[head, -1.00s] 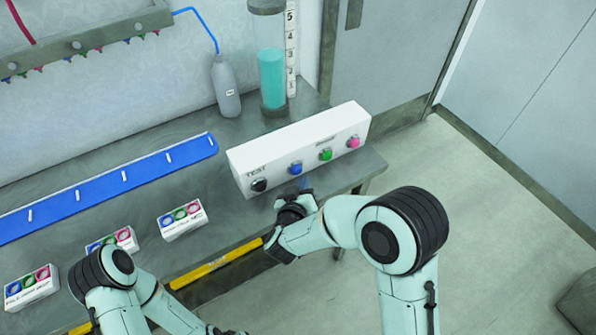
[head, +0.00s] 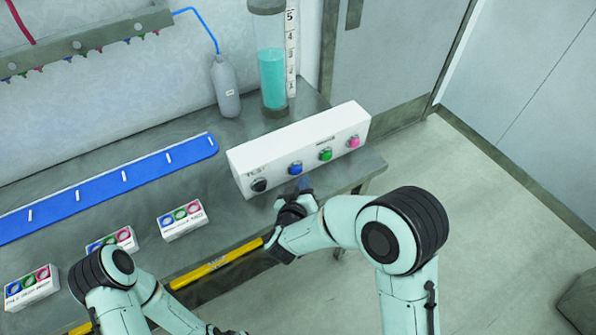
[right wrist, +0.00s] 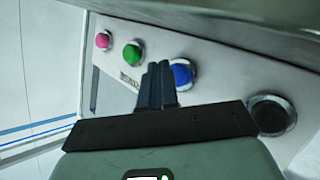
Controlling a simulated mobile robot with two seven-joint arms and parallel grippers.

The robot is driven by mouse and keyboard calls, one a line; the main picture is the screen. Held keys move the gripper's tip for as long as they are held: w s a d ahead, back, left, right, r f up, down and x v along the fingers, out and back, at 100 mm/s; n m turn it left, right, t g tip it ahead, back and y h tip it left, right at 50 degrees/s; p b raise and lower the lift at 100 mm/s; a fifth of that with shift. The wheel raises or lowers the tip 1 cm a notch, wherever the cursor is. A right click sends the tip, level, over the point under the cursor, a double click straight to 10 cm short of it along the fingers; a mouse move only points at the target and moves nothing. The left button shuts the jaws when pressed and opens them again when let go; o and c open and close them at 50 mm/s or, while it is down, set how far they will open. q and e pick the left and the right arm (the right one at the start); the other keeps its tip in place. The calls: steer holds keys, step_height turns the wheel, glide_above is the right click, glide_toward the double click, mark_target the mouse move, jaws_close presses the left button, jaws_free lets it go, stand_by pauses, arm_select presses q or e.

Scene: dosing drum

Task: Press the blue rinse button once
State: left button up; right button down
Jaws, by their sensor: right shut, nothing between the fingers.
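The blue button (head: 295,168) sits on the front of a white control box (head: 248,158), between a black button (head: 259,185) on its left and a green button (head: 325,154) on its right. My right gripper (head: 304,184) is shut and empty, just in front of the box below the blue button. In the right wrist view its closed fingertips (right wrist: 158,84) overlap the edge of the blue button (right wrist: 182,74); I cannot tell whether they touch it. My left arm shows at the lower left of the head view, but its fingers cannot be made out.
A pink button (head: 353,142) is at the box's right end. A cylinder of teal liquid (head: 272,78) and a grey bottle (head: 226,88) stand behind the box. A blue strip (head: 110,187) and small white button boxes (head: 183,222) lie to the left.

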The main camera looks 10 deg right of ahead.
steer(key=shift+w+a, duration=0.2)
steer(key=shift+w, duration=0.2)
steer(key=shift+w+a+p, duration=0.15)
steer(key=shift+w+p, duration=0.3)
steer(key=shift+w, duration=0.05)
stand_by(0.8)
steer(key=shift+s, duration=0.2)
steer(key=shift+s+d, duration=0.35)
steer(key=shift+s, duration=0.4)
steer(key=shift+s+d+b, duration=0.25)
steer(key=shift+s+d, duration=0.05)
steer(key=shift+s, duration=0.5)
steer(key=shift+s+d+b, duration=0.2)
steer(key=shift+s+d, duration=0.05)
steer(key=shift+s, duration=0.5)
steer(key=shift+s+d+b, duration=0.25)
steer(key=shift+s+d, duration=0.05)
steer(key=shift+s, duration=0.5)
